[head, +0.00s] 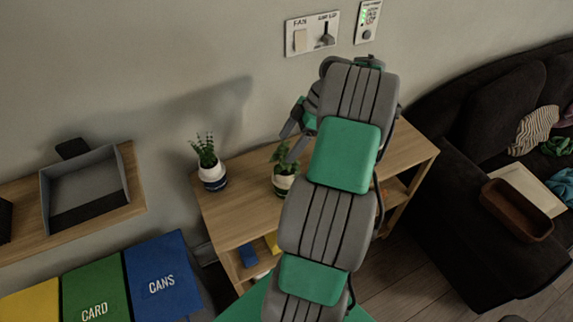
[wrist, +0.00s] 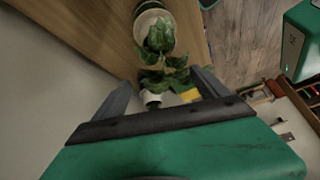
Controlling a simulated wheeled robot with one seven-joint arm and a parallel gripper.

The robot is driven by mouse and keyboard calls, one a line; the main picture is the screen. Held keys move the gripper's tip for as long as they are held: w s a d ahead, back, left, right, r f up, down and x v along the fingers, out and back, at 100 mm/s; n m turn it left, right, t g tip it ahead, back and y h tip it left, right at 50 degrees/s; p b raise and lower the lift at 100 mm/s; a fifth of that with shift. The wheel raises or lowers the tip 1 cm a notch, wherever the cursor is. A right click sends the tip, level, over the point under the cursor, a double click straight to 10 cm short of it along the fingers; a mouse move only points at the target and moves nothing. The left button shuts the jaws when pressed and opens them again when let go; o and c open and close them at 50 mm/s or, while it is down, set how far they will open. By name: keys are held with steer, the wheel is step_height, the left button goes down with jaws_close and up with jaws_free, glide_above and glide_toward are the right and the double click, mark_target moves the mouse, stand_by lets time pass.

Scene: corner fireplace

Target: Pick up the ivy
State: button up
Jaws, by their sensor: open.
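The ivy (head: 283,156), a plant with broad green leaves in a cream and dark pot (head: 284,186), stands on the wooden shelf unit's top. My arm hides its right side in the head view. In the wrist view, ivy leaves (wrist: 164,76) show between and beyond my fingers, with a round pale pot rim at the top. My gripper (head: 291,142) is open, just above and beside the ivy in the head view; its fingers also show in the wrist view (wrist: 163,88). I cannot tell whether they touch the leaves.
A second plant (head: 207,152) in a white and dark blue pot (head: 213,178) stands left of the ivy on the shelf unit (head: 240,203). The wall is close behind. A grey tray (head: 85,180) sits on a ledge at left. A dark sofa (head: 450,190) is at right.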

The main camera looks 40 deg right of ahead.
mark_target(290, 165)
steer(key=shift+n, duration=0.7)
steer(key=f, duration=0.5)
steer(key=s+f, duration=0.1)
steer(key=f, duration=0.2)
steer(key=shift+s+a+f, duration=0.1)
steer(key=shift+a+f, duration=0.1)
steer(key=shift+a, duration=0.2)
steer(key=c, duration=1.7)
